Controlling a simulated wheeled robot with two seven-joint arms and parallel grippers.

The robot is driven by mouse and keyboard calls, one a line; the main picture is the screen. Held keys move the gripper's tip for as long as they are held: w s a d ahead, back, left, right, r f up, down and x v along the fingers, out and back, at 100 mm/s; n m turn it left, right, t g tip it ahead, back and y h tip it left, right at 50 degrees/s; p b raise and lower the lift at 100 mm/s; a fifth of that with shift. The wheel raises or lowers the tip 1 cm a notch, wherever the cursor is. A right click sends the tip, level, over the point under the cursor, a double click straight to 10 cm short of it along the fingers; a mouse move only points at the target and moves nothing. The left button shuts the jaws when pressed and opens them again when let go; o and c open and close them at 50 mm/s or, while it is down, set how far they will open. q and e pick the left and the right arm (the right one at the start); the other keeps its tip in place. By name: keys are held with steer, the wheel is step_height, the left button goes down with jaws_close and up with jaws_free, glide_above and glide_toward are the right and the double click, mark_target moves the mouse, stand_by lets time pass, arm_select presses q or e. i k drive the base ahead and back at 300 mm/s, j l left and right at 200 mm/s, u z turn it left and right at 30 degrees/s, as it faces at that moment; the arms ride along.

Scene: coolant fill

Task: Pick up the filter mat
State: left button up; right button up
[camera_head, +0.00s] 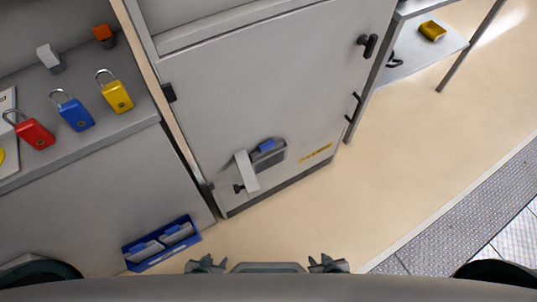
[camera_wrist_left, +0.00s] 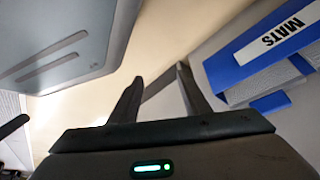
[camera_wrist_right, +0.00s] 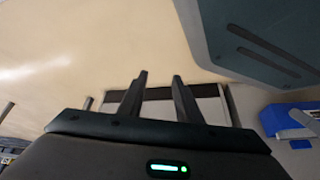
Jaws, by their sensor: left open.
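Pale grey filter mats (camera_head: 177,235) sit in a blue bin (camera_head: 153,264) on the floor, below the left bench. In the left wrist view the bin's white label (camera_wrist_left: 275,38) reads MATS, upside down. My left gripper (camera_wrist_left: 157,78) is open and empty, with the bin to the right of its fingers. My right gripper (camera_wrist_right: 160,76) has its fingers apart with nothing held between them. A blue and white object, perhaps the bin, shows at the right of the right wrist view (camera_wrist_right: 290,120). A filter housing with a tilted pale flap (camera_head: 246,171) is low on the cabinet door.
The cabinet door (camera_head: 265,80) is closed, with a black handle (camera_head: 368,45) at upper right. Red (camera_head: 35,133), blue (camera_head: 76,115) and yellow (camera_head: 117,97) padlocks lie on the left bench (camera_head: 90,140). A shelf (camera_head: 425,60) stands at upper right. The beige floor on the right is clear.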

mark_target(267, 149)
steer(key=l+u, duration=0.15)
steer(key=u, duration=0.3)
steer(key=l+u, duration=0.15)
steer(key=u, duration=0.3)
steer(key=k+l+u, duration=0.2)
steer(key=l, duration=0.25)
steer(key=l+u, duration=0.25)
steer(key=l, duration=0.2)
steer(key=k+l+u, duration=0.2)
steer(key=l, duration=0.25)
steer(key=k+l, duration=0.15)
steer(key=l, duration=0.25)
steer(key=k+l, duration=0.15)
steer(key=l, duration=0.3)
steer(key=u, duration=0.05)
